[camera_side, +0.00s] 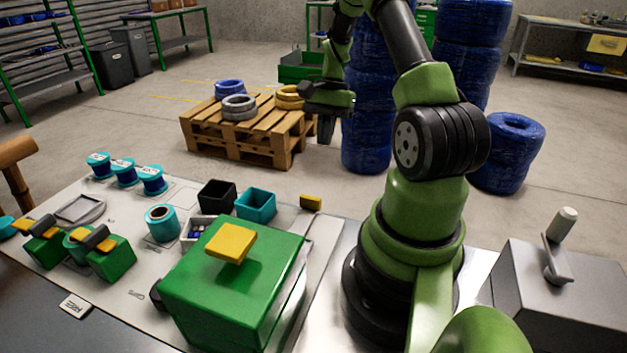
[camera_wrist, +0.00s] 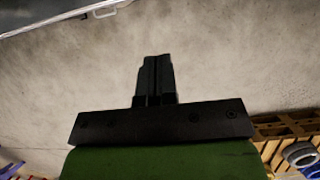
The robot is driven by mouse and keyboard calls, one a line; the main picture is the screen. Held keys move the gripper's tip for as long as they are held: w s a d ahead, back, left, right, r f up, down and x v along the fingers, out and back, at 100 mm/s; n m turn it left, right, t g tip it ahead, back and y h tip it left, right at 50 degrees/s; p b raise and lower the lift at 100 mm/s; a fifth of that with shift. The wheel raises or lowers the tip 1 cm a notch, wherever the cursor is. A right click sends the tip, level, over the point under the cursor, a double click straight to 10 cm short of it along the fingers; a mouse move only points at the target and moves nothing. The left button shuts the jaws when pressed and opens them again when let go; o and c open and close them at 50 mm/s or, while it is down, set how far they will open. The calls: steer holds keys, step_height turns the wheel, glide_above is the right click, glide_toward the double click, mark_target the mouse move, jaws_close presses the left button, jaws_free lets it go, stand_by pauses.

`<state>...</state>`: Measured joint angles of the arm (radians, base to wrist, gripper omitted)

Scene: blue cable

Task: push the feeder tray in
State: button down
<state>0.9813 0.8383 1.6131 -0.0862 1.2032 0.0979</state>
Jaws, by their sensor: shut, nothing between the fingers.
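In the side view, a green box-shaped machine (camera_side: 220,300) with a yellow plate (camera_side: 231,242) on top stands at the front of the bench. A light tray (camera_side: 186,232) with small dark and blue parts sits against its back left side, partly hidden by it. It looks like the feeder tray, but I cannot tell how far out it is. My gripper (camera_side: 326,132) is raised behind the bench, well apart from the tray, with its fingers pointing down. In the wrist view my gripper (camera_wrist: 155,78) is shut and empty above bare floor.
A black bin (camera_side: 216,196) and a teal bin (camera_side: 256,205) stand just behind the tray. Teal spools (camera_side: 152,181) and green blocks (camera_side: 110,260) are on the left. A wooden pallet (camera_side: 240,140) with cable coils is beyond the bench. A grey lever box (camera_side: 555,300) is right.

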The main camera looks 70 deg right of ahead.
steer(key=a+f, duration=0.7)
steer(key=shift+f, duration=0.15)
glide_toward(295, 229)
steer(key=a+f, duration=0.1)
steer(key=a, duration=0.1)
steer(key=a+f, duration=0.2)
steer(key=a, duration=0.1)
steer(key=a+f, duration=0.1)
steer(key=a, duration=0.1)
steer(key=shift+s+a+f, duration=0.15)
steer(key=shift+a+f, duration=0.05)
steer(key=shift+a, duration=0.15)
